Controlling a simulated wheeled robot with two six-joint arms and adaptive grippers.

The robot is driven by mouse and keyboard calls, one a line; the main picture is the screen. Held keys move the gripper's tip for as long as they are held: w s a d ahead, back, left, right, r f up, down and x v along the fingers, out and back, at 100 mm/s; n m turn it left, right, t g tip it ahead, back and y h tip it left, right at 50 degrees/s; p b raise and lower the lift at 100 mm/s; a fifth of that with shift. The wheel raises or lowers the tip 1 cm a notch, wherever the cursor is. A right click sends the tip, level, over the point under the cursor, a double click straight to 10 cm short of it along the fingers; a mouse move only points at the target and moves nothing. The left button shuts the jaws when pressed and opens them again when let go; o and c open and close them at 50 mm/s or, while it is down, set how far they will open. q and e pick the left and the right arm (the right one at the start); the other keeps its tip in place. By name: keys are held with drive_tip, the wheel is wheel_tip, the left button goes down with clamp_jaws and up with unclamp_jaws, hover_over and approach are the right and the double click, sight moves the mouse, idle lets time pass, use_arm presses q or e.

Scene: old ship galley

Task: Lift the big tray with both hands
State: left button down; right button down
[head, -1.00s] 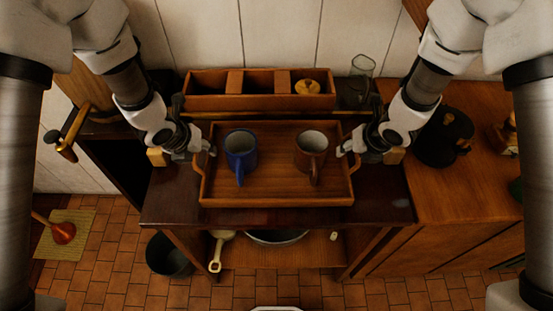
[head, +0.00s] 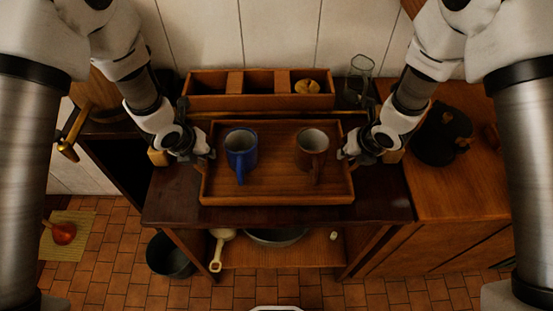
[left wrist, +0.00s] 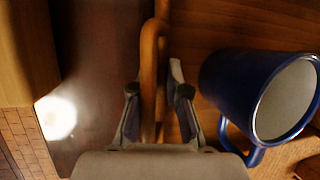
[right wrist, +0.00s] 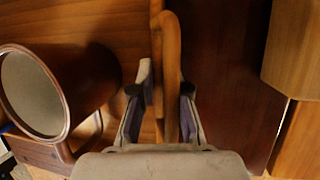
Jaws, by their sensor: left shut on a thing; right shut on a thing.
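The big wooden tray (head: 275,182) is level over the dark table in the middle of the head view. A blue mug (head: 240,152) and a brown mug (head: 310,153) stand upright in it. My left gripper (head: 205,153) is shut on the tray's left handle, which shows between its fingers in the left wrist view (left wrist: 155,85). My right gripper (head: 346,152) is shut on the right handle, between its fingers in the right wrist view (right wrist: 166,82). I cannot tell whether the tray's underside is clear of the table.
The dark table (head: 280,216) has a bare strip in front of the tray. A wooden compartment box (head: 215,101) stands behind it, with a clear glass (head: 359,78) to its right. A dark kettle (head: 441,137) stands on the right counter. A pan (head: 276,237) lies on the shelf below.

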use_arm(q)
drive_tip(key=shift+w+r, duration=0.1)
drive_tip(key=shift+r, duration=0.1)
use_arm(e)
drive_tip(key=shift+w+r, duration=0.1)
drive_tip(key=shift+r, duration=0.1)
